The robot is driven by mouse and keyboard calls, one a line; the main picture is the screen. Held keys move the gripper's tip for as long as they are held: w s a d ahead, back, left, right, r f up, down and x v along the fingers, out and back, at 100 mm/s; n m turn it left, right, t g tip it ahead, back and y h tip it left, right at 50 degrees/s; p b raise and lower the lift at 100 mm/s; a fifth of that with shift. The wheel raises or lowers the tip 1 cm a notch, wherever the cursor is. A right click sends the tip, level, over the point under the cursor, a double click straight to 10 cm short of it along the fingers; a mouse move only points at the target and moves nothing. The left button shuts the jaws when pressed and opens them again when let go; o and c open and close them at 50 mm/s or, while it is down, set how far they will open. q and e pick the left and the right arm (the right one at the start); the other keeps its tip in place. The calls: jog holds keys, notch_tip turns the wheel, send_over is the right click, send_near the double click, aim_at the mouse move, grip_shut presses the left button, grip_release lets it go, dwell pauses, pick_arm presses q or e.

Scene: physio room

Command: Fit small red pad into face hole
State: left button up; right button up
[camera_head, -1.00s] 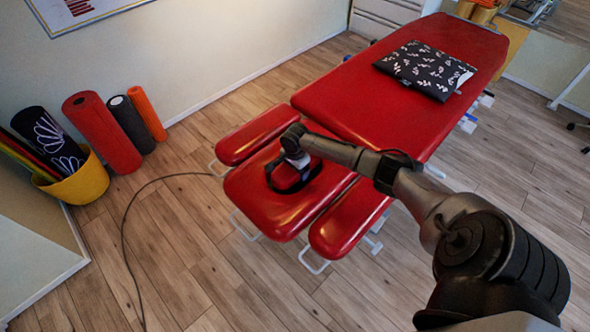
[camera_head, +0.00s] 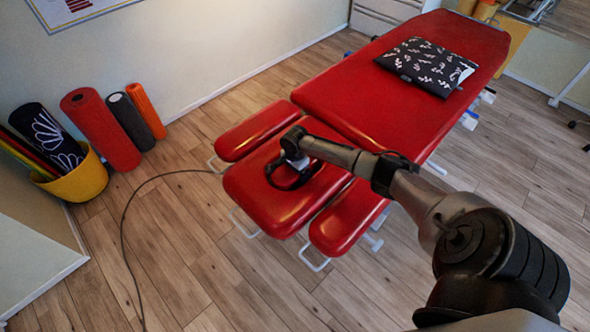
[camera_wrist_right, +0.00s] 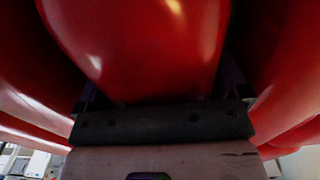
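The red treatment table has a head section (camera_head: 255,190) with a dark-edged face hole (camera_head: 272,180). My right gripper (camera_head: 288,168) points down over this hole, reaching in from the right. The small red pad (camera_wrist_right: 140,50) fills the space between its two dark fingers in the right wrist view. In the head view only a little red of the pad (camera_head: 284,176) shows inside the dark rim, low at the hole. The gripper hides much of the pad, so I cannot tell how deep it sits. My left gripper is out of view.
Red armrests lie on both sides of the head section, a left one (camera_head: 255,130) and a front one (camera_head: 345,222). A dark patterned folded cloth (camera_head: 425,65) lies on the main table. Rolled mats (camera_head: 100,130) and a yellow basket (camera_head: 80,180) stand by the wall. A cable crosses the floor.

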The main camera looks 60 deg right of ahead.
jog(key=shift+o, duration=0.4)
jog(key=shift+r+p, duration=0.3)
jog(key=shift+r, duration=0.2)
notch_tip(320, 180, up, 13)
jog(key=p, duration=0.4)
jog(key=shift+f, duration=0.1)
